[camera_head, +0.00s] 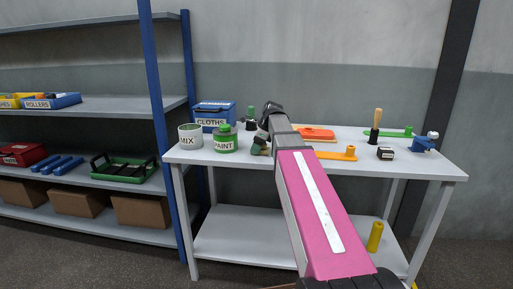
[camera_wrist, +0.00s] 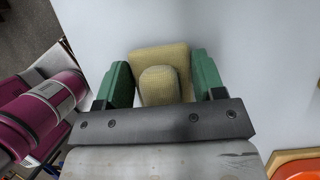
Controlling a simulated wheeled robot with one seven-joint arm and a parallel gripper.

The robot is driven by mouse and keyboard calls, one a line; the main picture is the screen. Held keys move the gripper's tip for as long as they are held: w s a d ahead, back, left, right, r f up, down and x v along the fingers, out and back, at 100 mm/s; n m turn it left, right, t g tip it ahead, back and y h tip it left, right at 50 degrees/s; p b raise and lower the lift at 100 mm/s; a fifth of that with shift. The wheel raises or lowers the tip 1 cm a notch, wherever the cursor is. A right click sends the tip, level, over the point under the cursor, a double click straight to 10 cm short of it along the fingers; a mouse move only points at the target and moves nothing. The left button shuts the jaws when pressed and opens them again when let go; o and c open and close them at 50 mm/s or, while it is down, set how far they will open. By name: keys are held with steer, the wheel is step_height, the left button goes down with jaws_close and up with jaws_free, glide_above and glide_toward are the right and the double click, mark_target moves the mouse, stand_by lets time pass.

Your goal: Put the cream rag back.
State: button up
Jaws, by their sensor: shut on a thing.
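My gripper (camera_wrist: 158,88) is shut on the cream rag (camera_wrist: 160,60), which sits between its two green fingers in the wrist view. The rag is a yellowish woven cloth with a rounded lump in front of a flatter part. In the head view my gripper (camera_head: 261,146) is over the front part of the white table, right of the green paint can. The rag is hard to make out there. A blue box labelled CLOTHS (camera_head: 213,122) stands at the back left of the table, left of and behind my gripper. Its inside cannot be seen.
A white MIX pot (camera_head: 190,137) and green PAINT can (camera_head: 225,139) stand before the blue box. A green-topped item (camera_head: 251,117) is behind my gripper. Shelving (camera_head: 110,105) stands left.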

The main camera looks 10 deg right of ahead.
mark_target(267, 149)
steer(key=shift+f, duration=0.15)
steer(key=o, duration=1.1)
steer(key=shift+o, duration=0.5)
steer(key=shift+w, duration=0.1)
steer(key=shift+d+r, duration=0.15)
steer(key=shift+r, duration=0.3)
steer(key=v, duration=1.1)
steer(key=shift+r, duration=0.25)
steer(key=shift+s, duration=0.25)
